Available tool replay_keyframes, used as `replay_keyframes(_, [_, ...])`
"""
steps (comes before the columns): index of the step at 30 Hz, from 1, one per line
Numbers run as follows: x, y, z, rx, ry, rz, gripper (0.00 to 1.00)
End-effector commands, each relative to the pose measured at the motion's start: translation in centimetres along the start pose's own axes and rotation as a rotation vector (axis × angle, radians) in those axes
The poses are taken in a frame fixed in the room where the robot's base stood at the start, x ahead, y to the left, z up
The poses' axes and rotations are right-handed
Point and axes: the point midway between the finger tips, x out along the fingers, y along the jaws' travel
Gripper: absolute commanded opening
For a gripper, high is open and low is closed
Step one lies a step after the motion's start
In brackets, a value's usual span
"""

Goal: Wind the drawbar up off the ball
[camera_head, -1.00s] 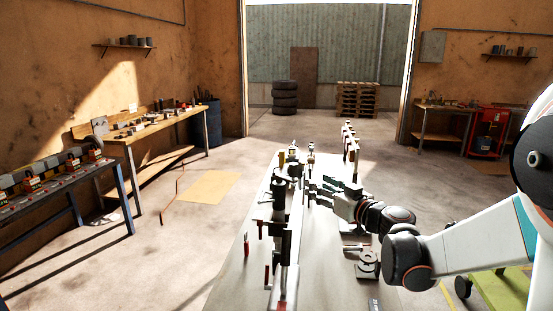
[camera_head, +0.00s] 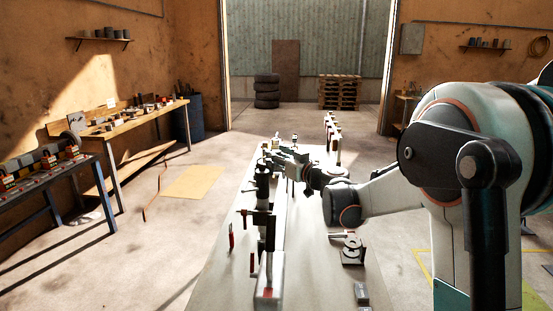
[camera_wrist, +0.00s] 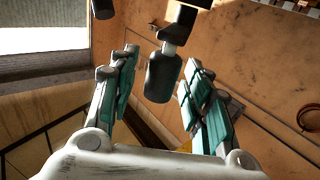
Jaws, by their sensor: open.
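My gripper (camera_head: 272,155) is at the far part of the grey bench in the head view, beside the drawbar assembly. In the wrist view my gripper (camera_wrist: 158,95) is open, with teal pads on both fingers. A dark grey cylindrical grip (camera_wrist: 162,78) on a short metal shaft (camera_wrist: 169,48) shows between the fingers and is not clamped. The shaft leads up to a dark part (camera_wrist: 184,14). In the head view a dark upright post (camera_head: 263,188) stands at the drawbar (camera_head: 270,270). The ball and its contact with the drawbar cannot be made out.
The grey bench (camera_head: 315,285) carries a dark clamp-like fitting (camera_head: 350,248) at the right and red-handled parts (camera_head: 231,237) at the left. Several upright posts (camera_head: 333,135) stand at its far right. Side workbenches (camera_head: 140,122) line the left wall.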

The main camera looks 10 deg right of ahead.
Motion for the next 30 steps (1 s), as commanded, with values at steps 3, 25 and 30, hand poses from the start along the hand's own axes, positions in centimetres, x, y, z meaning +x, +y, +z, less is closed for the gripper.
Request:
replay_keyframes(3, [0.49,-0.02,0.03,0.000,0.000,0.000,0.44])
replay_keyframes(25, [0.54,0.09,-0.01,0.000,0.000,-0.010,0.00])
replay_keyframes(30, [0.63,0.46,-0.03,0.001,0.000,-0.058,0.00])
